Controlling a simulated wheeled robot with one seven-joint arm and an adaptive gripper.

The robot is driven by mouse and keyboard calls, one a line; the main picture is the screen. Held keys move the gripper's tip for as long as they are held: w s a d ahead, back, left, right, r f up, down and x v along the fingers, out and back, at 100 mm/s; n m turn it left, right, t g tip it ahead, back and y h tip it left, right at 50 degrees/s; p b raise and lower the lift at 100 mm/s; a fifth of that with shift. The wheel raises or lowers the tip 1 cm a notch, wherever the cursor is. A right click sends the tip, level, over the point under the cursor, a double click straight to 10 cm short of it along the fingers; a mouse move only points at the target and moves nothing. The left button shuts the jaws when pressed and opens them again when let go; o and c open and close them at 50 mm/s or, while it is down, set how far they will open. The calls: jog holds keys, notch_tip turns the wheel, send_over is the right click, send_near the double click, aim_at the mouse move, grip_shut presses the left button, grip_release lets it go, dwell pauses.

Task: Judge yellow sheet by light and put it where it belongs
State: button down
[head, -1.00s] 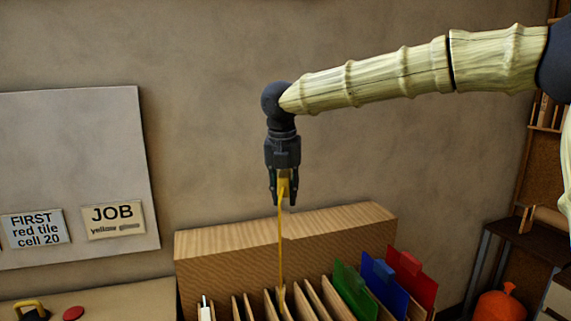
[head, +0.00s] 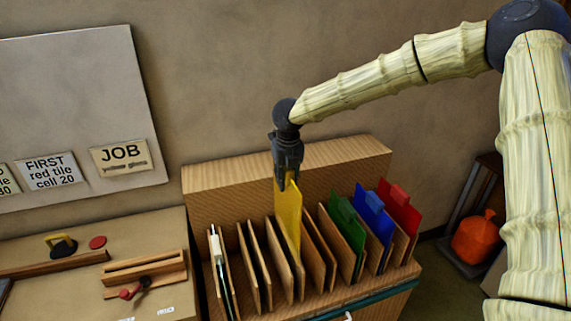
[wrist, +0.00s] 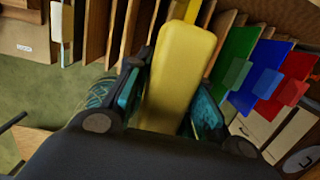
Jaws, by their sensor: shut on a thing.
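The yellow sheet (head: 289,215) hangs upright below my gripper (head: 284,180), its top held between the fingers. Its lower part reaches down among the wooden dividers of the rack (head: 230,180), near the middle; dividers hide its bottom edge, so I cannot tell whether it rests on the rack floor. In the wrist view the yellow tab (wrist: 178,75) fills the space between the two fingers, and my gripper (wrist: 168,105) is shut on it. A JOB card (head: 120,156) is on the pale wall board; its lower line is too small to read now.
Green (head: 346,230), blue (head: 374,212) and red (head: 400,205) sheets stand in the rack's right slots. A white-tabbed piece (head: 216,245) stands at the left end. The bench (head: 60,295) at left carries a wooden stand (head: 145,272). An orange bag (head: 473,238) sits at right.

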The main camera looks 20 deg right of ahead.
send_over(288, 210)
jog(key=w, duration=0.3)
jog(key=shift+s+f, duration=0.2)
jog(key=shift+f, duration=2.15)
jog(key=shift+f+b, duration=5.15)
jog(key=shift+f, duration=1.7)
jog(key=shift+f+b, duration=0.7)
jog(key=shift+f, duration=1.45)
jog(key=c, duration=1.1)
grip_release()
jog(key=shift+s, duration=0.1)
jog(key=shift+c, duration=0.2)
jog(key=shift+d+f, duration=0.1)
jog(key=shift+f, duration=0.05)
jog(key=r, duration=0.4)
jog(key=s+r, duration=0.1)
jog(key=r, duration=0.7)
jog(key=shift+s, duration=0.4)
